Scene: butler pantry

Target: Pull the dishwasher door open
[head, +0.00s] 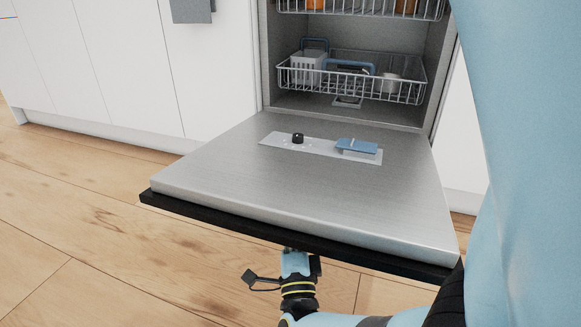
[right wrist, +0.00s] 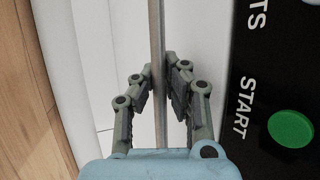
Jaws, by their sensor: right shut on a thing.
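The dishwasher door (head: 240,185) is swung far down in the head view, its steel inner face up and close to level. A dark front panel edge (head: 215,218) runs along its near side. My right gripper (head: 297,262) is below that edge, its fingertips hidden by the door. In the right wrist view, my right gripper (right wrist: 159,78) is shut on the thin metal handle bar (right wrist: 156,25), with one finger on each side. Beside it is a black panel with the word START and a green button (right wrist: 291,129). My left gripper is not in view.
The open tub holds a lower rack (head: 350,85) with a grey basket (head: 308,66) and an upper rack (head: 360,8). White cabinets (head: 100,60) stand to the left, with a grey cloth (head: 192,10) hanging there. The wooden floor (head: 75,225) is clear at left.

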